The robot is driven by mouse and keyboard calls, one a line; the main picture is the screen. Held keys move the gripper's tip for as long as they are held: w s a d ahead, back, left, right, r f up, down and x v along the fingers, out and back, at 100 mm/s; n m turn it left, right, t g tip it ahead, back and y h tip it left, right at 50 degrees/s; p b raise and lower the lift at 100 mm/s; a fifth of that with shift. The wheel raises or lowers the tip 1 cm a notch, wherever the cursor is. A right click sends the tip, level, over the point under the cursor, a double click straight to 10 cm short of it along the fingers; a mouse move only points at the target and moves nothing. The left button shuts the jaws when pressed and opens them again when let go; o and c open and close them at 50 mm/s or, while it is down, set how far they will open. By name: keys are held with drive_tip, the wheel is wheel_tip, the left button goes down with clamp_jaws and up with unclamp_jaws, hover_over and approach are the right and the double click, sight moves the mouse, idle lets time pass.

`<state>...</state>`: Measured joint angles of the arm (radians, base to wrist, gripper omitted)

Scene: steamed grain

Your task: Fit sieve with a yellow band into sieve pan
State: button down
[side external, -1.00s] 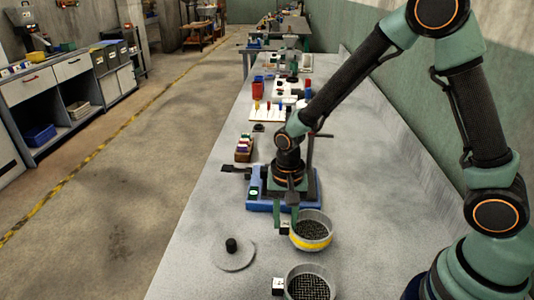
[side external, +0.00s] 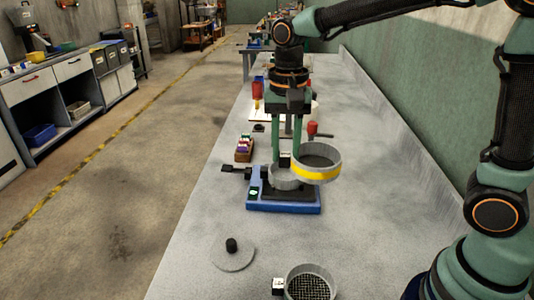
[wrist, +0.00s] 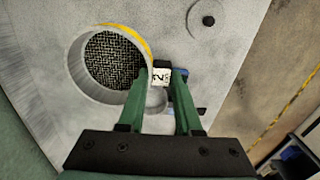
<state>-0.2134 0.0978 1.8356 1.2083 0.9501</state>
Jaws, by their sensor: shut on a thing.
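The sieve with a yellow band (side external: 317,174) is a round grey ring with a dark mesh, held up in the air. It also shows in the wrist view, with its yellow band (wrist: 128,36) along the rim. My gripper (side external: 285,158) is shut on the sieve's small white block-shaped handle (wrist: 160,77). The sieve pan (side external: 282,182) is a grey round pan standing on the blue base (side external: 285,208). The sieve is above the pan and offset to its right, overlapping it in the side view. In the wrist view the pan (wrist: 156,101) is mostly hidden behind the sieve and my finger.
A second sieve (side external: 311,284) with a white handle stands at the front of the bench. A grey lid with a black knob (side external: 232,252) lies to its left. A wooden box (side external: 244,150) of colored items stands behind the base. Bare bench lies in front of the base.

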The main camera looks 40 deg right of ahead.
drive_tip(key=shift+w+d+f+n, duration=0.55)
drive_tip(key=shift+w+d+f, duration=0.55)
drive_tip(key=shift+w+f, duration=1)
drive_tip(key=shift+w+d+f+n, duration=0.6)
drive_tip(key=shift+w+d+f, duration=0.7)
drive_tip(key=shift+w, duration=1.35)
drive_tip(key=shift+w+d+f+n, duration=0.55)
drive_tip(key=shift+w+d+f, duration=0.35)
drive_tip(key=shift+w+f, duration=1.3)
drive_tip(key=shift+w+f, duration=0.2)
drive_tip(key=shift+f, duration=0.4)
drive_tip(key=shift+c, duration=0.6)
unclamp_jaws()
